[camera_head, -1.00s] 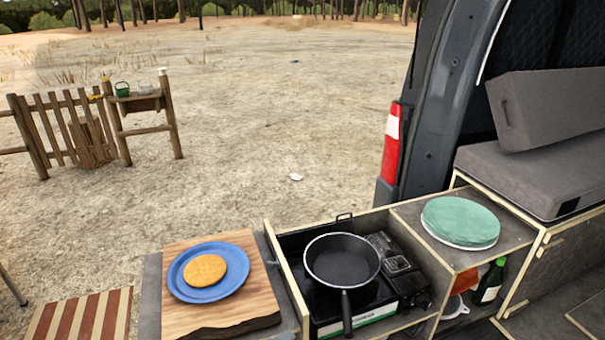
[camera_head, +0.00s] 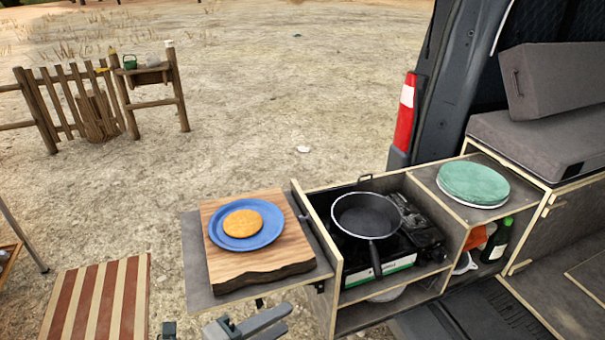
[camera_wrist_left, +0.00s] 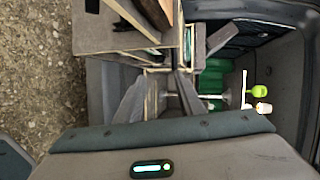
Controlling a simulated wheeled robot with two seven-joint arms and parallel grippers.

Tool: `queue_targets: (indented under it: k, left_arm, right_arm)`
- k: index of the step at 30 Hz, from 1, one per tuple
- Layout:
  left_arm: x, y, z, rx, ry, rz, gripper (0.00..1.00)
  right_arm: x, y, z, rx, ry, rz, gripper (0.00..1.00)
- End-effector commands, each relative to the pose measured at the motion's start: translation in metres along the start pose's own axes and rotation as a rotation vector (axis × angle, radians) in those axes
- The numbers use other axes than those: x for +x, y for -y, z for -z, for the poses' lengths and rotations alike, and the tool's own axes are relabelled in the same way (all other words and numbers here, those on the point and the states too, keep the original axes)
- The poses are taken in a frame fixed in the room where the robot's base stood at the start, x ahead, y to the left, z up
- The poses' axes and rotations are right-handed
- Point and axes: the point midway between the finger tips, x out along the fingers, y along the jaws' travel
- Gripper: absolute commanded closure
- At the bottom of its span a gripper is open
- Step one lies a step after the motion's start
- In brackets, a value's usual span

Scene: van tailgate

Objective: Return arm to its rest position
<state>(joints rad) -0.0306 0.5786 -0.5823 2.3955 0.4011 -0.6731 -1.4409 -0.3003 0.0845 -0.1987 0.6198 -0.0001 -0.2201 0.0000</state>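My left gripper (camera_head: 286,317) shows at the bottom edge of the head view, below the front of the wooden board (camera_head: 262,268). Its two grey fingers are apart with nothing between them. In the left wrist view the fingers (camera_wrist_left: 162,82) also stand apart and empty. My right gripper is not in view. A pancake (camera_head: 243,224) lies on a blue plate (camera_head: 272,232) on the board. A black frying pan (camera_head: 366,214) sits on the camping stove (camera_head: 424,232).
A stack of green plates (camera_head: 473,183) stands on the van's kitchen unit (camera_head: 455,204). A green bottle (camera_head: 496,240) is in the compartment below. A striped surface (camera_head: 97,303) is at lower left. Grey cushions (camera_head: 535,145) lie in the van. Open ground lies beyond.

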Motion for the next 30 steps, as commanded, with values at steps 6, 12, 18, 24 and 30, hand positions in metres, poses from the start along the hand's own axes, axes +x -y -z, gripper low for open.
queue_targets:
  k: [6, 12, 18, 24, 30]
  left_arm:
    - [-0.003, -0.015, -0.003, -0.121, 0.043, -0.044, 0.65]
    - [-0.009, -0.038, -0.009, -0.31, 0.119, -0.109, 0.65]
    - [-0.027, -0.08, -0.017, -0.609, 0.263, -0.198, 0.65]
    - [-0.074, -0.151, -0.021, -1.087, 0.558, -0.308, 0.65]
    - [-0.124, -0.205, -0.012, -1.431, 0.836, -0.351, 0.65]
  right_arm:
    - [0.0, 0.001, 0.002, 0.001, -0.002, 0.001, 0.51]
    - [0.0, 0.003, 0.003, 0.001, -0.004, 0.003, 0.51]
    - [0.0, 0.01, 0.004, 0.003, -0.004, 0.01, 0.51]
    - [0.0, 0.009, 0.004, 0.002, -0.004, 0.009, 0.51]
    - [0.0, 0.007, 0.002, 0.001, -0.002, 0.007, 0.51]
